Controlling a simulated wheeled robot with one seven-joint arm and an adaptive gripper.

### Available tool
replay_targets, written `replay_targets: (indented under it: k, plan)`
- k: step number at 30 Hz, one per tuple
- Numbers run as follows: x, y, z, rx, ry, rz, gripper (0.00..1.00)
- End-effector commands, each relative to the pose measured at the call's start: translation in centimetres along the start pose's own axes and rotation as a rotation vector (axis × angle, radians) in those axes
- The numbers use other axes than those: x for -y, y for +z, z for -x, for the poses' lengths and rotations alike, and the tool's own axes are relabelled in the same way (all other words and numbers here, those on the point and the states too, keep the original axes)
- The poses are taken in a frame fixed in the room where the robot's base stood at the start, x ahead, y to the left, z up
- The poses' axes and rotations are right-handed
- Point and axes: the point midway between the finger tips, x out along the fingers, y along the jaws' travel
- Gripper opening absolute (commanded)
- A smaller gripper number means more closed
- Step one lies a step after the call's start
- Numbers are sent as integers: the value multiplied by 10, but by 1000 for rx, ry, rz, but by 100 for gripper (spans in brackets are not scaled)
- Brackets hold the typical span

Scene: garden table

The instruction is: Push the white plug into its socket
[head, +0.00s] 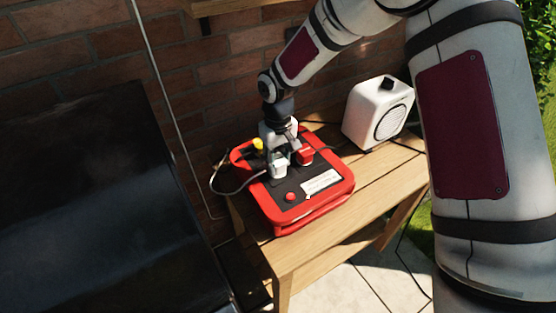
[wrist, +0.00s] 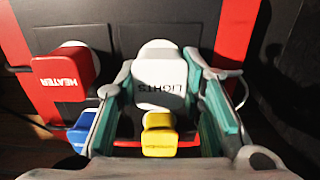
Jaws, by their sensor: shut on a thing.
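The white plug (wrist: 160,88), marked LIGHTS, is between the teal-padded fingers of my gripper (wrist: 162,72) in the wrist view, and the gripper is shut on it. A white round piece shows just beyond the plug, where its socket (wrist: 160,48) seems to be; I cannot tell how deep the plug sits. In the head view my gripper (head: 279,157) points down over the red-rimmed black board (head: 265,196), with the white plug (head: 278,171) low between its fingers. The socket is hidden there.
A red plug (wrist: 64,78) marked HEATER stands left of the gripper; a yellow plug (wrist: 158,137) and a blue plug (wrist: 80,131) are near. The board has a red button (head: 291,197). A white speaker (head: 378,112) stands behind right on the wooden table (head: 335,232); cables lie around.

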Motion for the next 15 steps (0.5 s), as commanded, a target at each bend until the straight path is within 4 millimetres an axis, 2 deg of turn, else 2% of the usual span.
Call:
replay_targets:
  k: [15]
  plan:
    - [0, 0, -10, 1, 0, 0, 10]
